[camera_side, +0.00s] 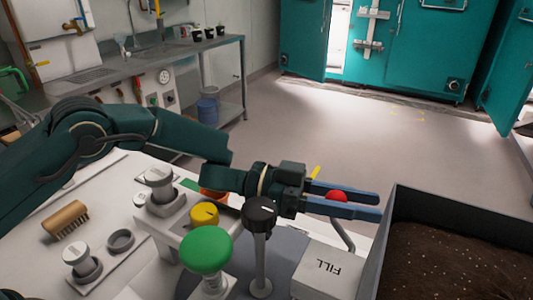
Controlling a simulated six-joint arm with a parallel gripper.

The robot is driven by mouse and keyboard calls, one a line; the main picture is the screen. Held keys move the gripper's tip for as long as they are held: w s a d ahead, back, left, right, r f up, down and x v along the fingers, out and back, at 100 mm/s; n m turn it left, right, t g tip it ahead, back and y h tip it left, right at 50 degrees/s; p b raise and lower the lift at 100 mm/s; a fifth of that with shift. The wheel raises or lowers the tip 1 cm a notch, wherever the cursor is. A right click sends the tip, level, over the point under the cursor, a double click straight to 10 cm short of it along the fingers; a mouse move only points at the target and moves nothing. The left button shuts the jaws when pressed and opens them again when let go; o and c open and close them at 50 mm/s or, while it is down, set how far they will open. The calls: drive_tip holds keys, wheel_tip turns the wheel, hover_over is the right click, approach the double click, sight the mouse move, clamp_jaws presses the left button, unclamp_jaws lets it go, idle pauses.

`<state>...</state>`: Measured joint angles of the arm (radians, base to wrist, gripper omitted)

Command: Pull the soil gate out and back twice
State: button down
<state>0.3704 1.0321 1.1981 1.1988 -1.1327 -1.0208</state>
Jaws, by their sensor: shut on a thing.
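My gripper (366,205) has two blue fingers, one on each side of a red ball knob (337,195). It is shut on the knob, and the finger in front hides the knob's lower part. A bent grey metal rod (348,237) runs from under the fingers down to the white block marked FILL (318,277). The knob and rod look like the soil gate's handle; the gate plate itself cannot be made out. A dark-walled bin (455,207) of brown speckled soil stands to the right of the block.
A black knob on a post (260,212), a green mushroom button (206,250) and a yellow knob (204,215) stand close below and left of my gripper. A wooden brush (65,219) lies at the left. Open floor lies beyond the bench.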

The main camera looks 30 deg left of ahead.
drive_tip(key=c, duration=0.5)
unclamp_jaws()
drive_tip(key=w+a+r, duration=0.1)
drive_tip(key=a+r, duration=0.6)
drive_tip(key=w+a+r, duration=0.1)
drive_tip(key=a+r, duration=0.3)
drive_tip(key=shift+w+a, duration=0.2)
drive_tip(key=shift+w, duration=0.1)
